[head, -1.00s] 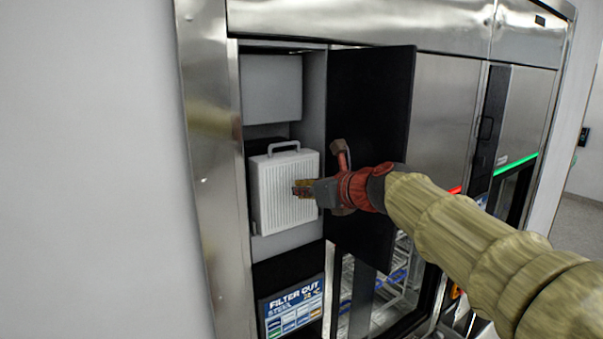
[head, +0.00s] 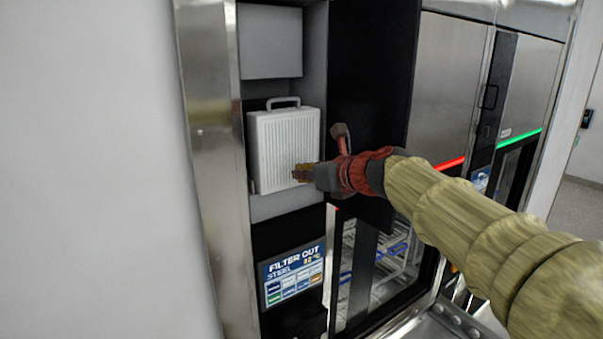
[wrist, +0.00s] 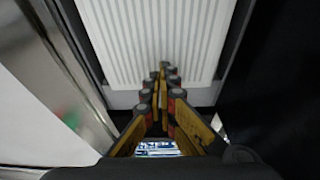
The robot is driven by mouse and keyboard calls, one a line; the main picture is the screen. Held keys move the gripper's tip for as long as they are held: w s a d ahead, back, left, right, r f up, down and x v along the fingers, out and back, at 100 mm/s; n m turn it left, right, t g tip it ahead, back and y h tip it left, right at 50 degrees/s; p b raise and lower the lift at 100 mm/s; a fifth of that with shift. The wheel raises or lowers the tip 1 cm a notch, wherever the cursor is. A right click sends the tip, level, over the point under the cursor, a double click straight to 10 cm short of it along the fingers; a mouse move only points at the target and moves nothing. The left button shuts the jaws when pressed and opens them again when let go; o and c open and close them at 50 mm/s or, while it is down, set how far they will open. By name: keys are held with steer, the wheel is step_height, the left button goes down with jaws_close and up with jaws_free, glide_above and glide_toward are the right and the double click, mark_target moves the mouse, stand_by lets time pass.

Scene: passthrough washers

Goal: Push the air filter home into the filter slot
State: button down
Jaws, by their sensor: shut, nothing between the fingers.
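The air filter (head: 284,140) is a white ribbed block with a grey handle on top. It stands upright in the filter slot (head: 287,207), an open grey bay in the steel cabinet, and its front face and part of its left side show. In the wrist view, the ribbed face of the filter (wrist: 150,35) fills the top middle. My gripper (head: 301,172) is shut and empty, with its fingertips in front of the filter's lower right face. The fingertips (wrist: 163,70) also show in the wrist view, close to the filter's lower part; I cannot tell whether they touch.
A black door (head: 372,100) stands open right of the bay, close to my arm. A grey box (head: 270,42) is above the filter. A display panel (head: 293,274) below reads "FILTER OUT". A steel post (head: 208,160) borders the left.

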mark_target(292, 168)
steer(key=shift+w, duration=0.1)
stand_by(0.3)
steer(key=shift+w+a+p, duration=0.35)
steer(key=shift+w+a, duration=0.1)
steer(key=shift+w, duration=0.1)
steer(key=shift+w+a, duration=0.2)
steer(key=shift+w, duration=0.1)
steer(key=shift+w+a+p, duration=0.15)
steer(key=shift+w+p, duration=0.1)
steer(key=shift+p, duration=0.15)
steer(key=shift+w+a, duration=0.2)
steer(key=shift+w, duration=0.1)
steer(key=shift+w+a+p, duration=0.2)
steer(key=shift+w+p, duration=0.05)
steer(key=shift+p, duration=0.05)
steer(key=s+d+b, duration=0.1)
steer(key=s+d, duration=0.3)
steer(key=s, duration=0.2)
steer(key=shift+s+d+b, duration=0.25)
steer(key=shift+s+b, duration=0.1)
steer(key=shift+s, duration=0.05)
